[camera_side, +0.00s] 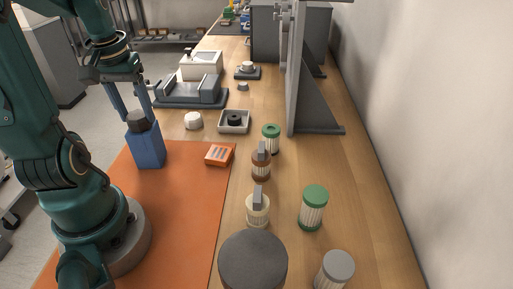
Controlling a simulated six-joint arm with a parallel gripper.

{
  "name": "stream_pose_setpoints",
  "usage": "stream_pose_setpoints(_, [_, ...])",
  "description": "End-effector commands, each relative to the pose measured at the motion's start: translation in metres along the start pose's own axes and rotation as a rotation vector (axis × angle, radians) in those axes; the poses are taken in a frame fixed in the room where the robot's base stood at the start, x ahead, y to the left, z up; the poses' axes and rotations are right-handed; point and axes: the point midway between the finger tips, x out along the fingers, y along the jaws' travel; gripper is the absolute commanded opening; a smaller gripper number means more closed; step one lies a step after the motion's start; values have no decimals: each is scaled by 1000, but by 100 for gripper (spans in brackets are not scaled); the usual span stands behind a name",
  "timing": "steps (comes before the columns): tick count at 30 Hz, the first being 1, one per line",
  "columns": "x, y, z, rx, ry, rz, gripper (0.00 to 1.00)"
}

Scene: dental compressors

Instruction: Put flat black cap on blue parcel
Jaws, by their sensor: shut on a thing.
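The blue parcel (150,152) stands upright on the orange mat, near its far left part. A dark grey-black cap (136,122) is at the top of the parcel, between my fingers. My gripper (137,113) points down over the parcel and is shut on this cap. The cap looks to be at or just over the parcel's top face; I cannot tell whether it touches.
The orange mat (185,190) lies on a wooden bench. A grey tray with a black ring (234,120), a white knob (194,121) and an orange block (219,155) are to the right.

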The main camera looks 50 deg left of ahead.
Motion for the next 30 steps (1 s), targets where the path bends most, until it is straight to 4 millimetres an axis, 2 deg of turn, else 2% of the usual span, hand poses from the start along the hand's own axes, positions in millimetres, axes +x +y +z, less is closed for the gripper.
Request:
stream_pose_setpoints(9, [3, 0, 0, 0, 1, 0, 4])
stream_pose_setpoints(10, [3, 0, 0, 0, 2, 0, 67])
stream_pose_setpoints(12, [3, 0, 0, 0, 2, 0, 89])
stream_pose_setpoints(23, [1, 0, 0, 0, 2, 0, 89])
stream_pose_setpoints(26, [-7, 0, -2, -1, 5, -1, 89])
stream_pose_setpoints(30, [-28, -1, -2, -1, 9, -2, 89])
